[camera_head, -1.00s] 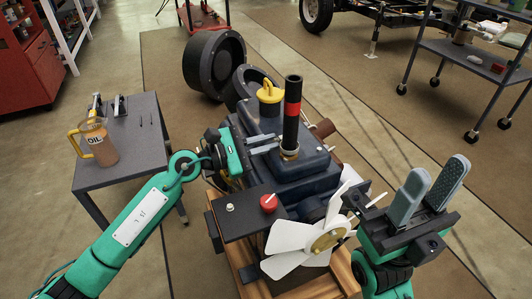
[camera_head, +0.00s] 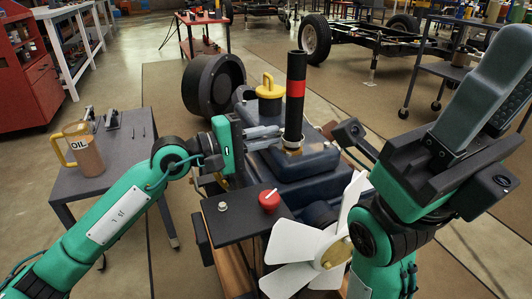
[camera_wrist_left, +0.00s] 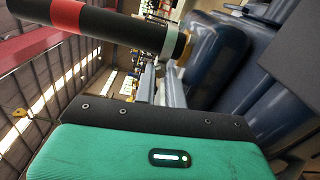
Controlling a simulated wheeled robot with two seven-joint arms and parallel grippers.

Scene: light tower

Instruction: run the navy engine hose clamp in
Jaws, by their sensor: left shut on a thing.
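The navy engine (camera_head: 295,166) stands in the middle of the head view. An upright black hose with a red band (camera_head: 296,100) rises from it.
A white fan (camera_head: 318,252) and a dark panel with a red knob (camera_head: 269,200) are in front of the engine. A yellow-handled cap (camera_head: 268,87) is behind the hose. A side table (camera_head: 125,150) with an oil jug (camera_head: 85,152) stands left.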

